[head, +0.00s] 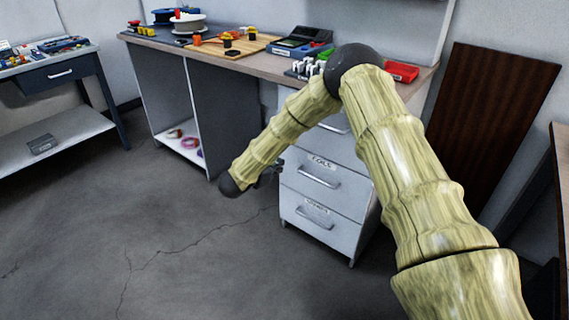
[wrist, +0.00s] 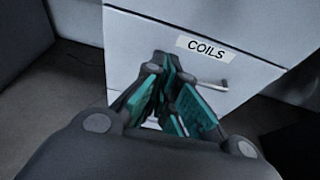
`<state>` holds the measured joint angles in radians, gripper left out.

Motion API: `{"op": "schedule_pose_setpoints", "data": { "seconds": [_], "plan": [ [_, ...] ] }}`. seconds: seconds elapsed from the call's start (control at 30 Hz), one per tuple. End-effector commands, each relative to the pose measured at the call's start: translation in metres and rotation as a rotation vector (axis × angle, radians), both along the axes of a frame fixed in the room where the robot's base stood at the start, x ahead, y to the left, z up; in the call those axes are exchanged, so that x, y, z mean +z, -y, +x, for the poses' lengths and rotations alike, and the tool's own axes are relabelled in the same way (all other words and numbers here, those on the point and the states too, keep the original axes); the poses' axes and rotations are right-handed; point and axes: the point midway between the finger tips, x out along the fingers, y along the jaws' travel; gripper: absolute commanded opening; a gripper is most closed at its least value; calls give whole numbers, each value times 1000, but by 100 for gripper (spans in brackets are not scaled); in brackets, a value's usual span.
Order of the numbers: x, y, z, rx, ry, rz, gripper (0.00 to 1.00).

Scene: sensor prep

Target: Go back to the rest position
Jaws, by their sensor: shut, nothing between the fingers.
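My gripper (wrist: 172,88) shows in the wrist view with its dark, teal-padded fingers drawn together and nothing between them. It is in front of a white drawer front labelled COILS (wrist: 205,48), and its fingers overlap part of that drawer in the picture. In the head view my arm reaches from the lower right, bends at a dark elbow and slopes down to the left. Its end hangs in front of the drawer unit (head: 325,185), below the worktop. The gripper itself is mostly hidden there behind the wrist.
A long workbench (head: 262,70) carries a wooden board (head: 232,46), white and blue spools, a dark device (head: 300,42) and a red bin (head: 401,71). A second table (head: 62,75) stands at the left. A brown panel (head: 500,115) leans at the right. The floor (head: 130,235) at front left is clear.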

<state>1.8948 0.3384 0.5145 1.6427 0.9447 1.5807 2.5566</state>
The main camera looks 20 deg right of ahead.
Motion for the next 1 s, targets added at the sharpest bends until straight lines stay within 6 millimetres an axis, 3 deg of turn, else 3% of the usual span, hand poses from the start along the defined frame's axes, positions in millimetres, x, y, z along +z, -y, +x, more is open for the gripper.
{"op": "schedule_pose_setpoints", "data": {
  "seconds": [0.33,0.47,0.77,1.0],
  "plan": [
    [4,-14,-7,2,-4,-1,0],
    [-6,-18,-11,56,-62,-25,0],
    [-78,-57,-50,485,-525,-261,0],
    [-141,-89,-107,891,-923,-521,0]
  ]
}}
